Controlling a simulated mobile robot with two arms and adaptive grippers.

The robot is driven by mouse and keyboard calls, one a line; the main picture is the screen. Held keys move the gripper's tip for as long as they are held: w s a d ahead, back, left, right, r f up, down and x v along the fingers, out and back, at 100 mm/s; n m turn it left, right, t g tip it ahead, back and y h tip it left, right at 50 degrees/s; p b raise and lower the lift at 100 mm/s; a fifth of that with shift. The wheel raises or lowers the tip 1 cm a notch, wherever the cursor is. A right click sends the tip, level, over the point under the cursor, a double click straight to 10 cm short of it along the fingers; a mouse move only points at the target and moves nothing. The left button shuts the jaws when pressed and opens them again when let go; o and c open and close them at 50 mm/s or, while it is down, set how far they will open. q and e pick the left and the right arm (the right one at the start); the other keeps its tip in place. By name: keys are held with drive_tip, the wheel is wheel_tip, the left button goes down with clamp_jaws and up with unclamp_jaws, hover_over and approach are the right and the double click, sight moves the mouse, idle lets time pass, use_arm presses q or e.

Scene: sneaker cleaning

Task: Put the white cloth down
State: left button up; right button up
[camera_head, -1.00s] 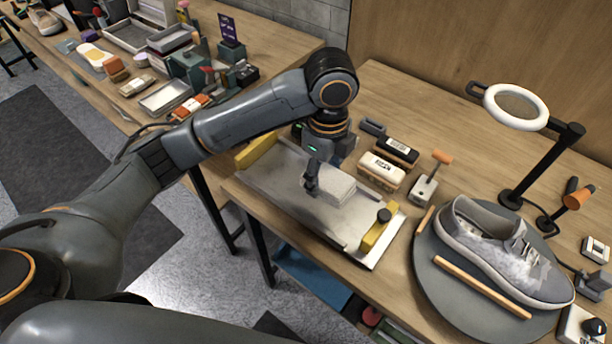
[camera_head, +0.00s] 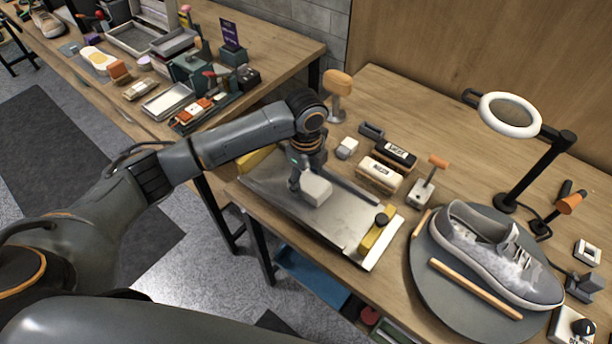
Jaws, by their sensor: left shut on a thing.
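The white cloth (camera_head: 317,189) is a small folded block over the metal tray (camera_head: 330,217) on the work table. My left gripper (camera_head: 296,187) is at the cloth's left end and is shut on it. The fingers are small in this view and partly hidden. I cannot tell whether the cloth's underside touches the tray. My right gripper is not in view.
Two brushes (camera_head: 380,175) lie behind the tray. A grey sneaker (camera_head: 495,253) sits on a round turntable (camera_head: 425,262) at the right, near a ring lamp (camera_head: 510,114). A yellow clamp bar (camera_head: 377,237) edges the tray's right end. A second table (camera_head: 285,52) stands back left.

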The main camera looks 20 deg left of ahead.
sight(303, 177)
use_arm(q)
drive_tip(key=o, duration=1)
drive_tip(key=shift+f, duration=0.1)
drive_tip(key=shift+f+b, duration=0.1)
drive_tip(key=shift+b, duration=0.2)
drive_tip(key=shift+f+b, duration=0.2)
drive_tip(key=shift+b, duration=0.3)
drive_tip(key=r, duration=0.1)
drive_tip(key=r+b, duration=0.1)
drive_tip(key=r, duration=0.1)
drive_tip(key=a+r, duration=0.1)
drive_tip(key=r, duration=0.1)
drive_tip(key=shift+w+r, duration=0.1)
drive_tip(key=shift+w, duration=0.1)
wheel_tip(303, 177, up, 9)
drive_tip(key=shift+s+b, duration=0.1)
drive_tip(key=shift+b, duration=0.2)
